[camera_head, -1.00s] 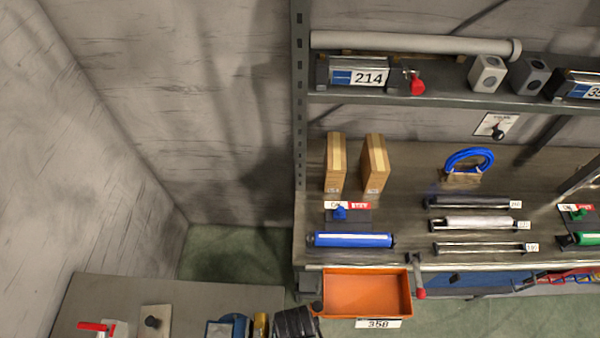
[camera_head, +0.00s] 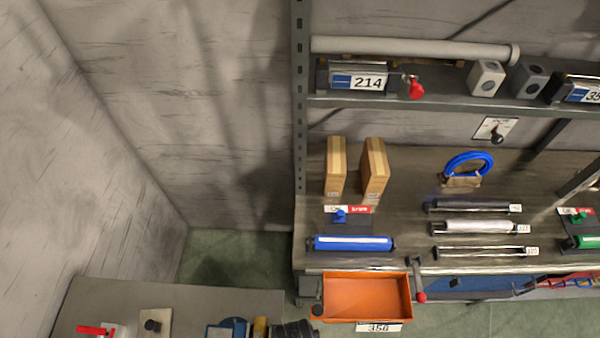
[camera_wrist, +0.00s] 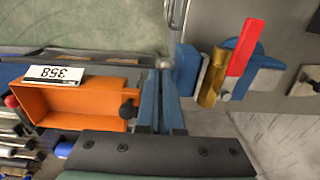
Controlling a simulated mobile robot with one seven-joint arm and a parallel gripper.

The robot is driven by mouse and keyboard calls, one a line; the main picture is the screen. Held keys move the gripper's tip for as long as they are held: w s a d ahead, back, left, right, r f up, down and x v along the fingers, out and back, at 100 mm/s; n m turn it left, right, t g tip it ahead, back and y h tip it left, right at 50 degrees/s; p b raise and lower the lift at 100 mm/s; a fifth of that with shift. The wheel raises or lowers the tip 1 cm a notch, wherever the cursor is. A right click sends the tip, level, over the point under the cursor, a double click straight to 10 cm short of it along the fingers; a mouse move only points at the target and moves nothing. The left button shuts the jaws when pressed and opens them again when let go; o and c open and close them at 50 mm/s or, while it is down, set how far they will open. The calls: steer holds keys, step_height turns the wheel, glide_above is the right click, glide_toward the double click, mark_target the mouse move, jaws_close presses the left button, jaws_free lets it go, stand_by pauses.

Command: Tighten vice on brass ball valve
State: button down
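The brass ball valve (camera_wrist: 211,82) with a red lever (camera_wrist: 246,47) sits between the blue jaws of the vice (camera_wrist: 185,68) in the wrist view. In the head view, the vice (camera_head: 228,328) and brass body (camera_head: 260,328) are cut by the bottom edge. A thin bar ending in a silver ball (camera_wrist: 165,62), apparently the vice handle, stands beside the vice. My gripper (camera_wrist: 163,78) has its blue fingers close together, with tips at the ball. Whether they touch or grip it is unclear. In the head view only a dark part, apparently my wrist, shows.
An orange bin (camera_head: 366,296) labelled 358 hangs at the shelf's front edge, close to my gripper. A black knob (camera_wrist: 128,109) lies between bin and fingers. A crank with a red knob (camera_head: 420,296) is right of the bin. A black-knobbed plate (camera_head: 153,322) stands left of the vice.

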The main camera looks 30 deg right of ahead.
steer(key=shift+s+f, duration=0.6)
steer(key=shift+w+d, duration=0.1)
steer(key=shift+w, duration=0.05)
steer(key=shift+w+d+r, duration=0.25)
steer(key=shift+w+r, duration=0.25)
steer(key=shift+r, duration=0.1)
steer(key=shift+w+d+r, duration=0.2)
steer(key=shift+w+r, duration=0.25)
steer(key=shift+r, duration=0.1)
step_height(320, 180, up, 8)
steer(key=shift+a+f, duration=0.15)
stand_by(0.4)
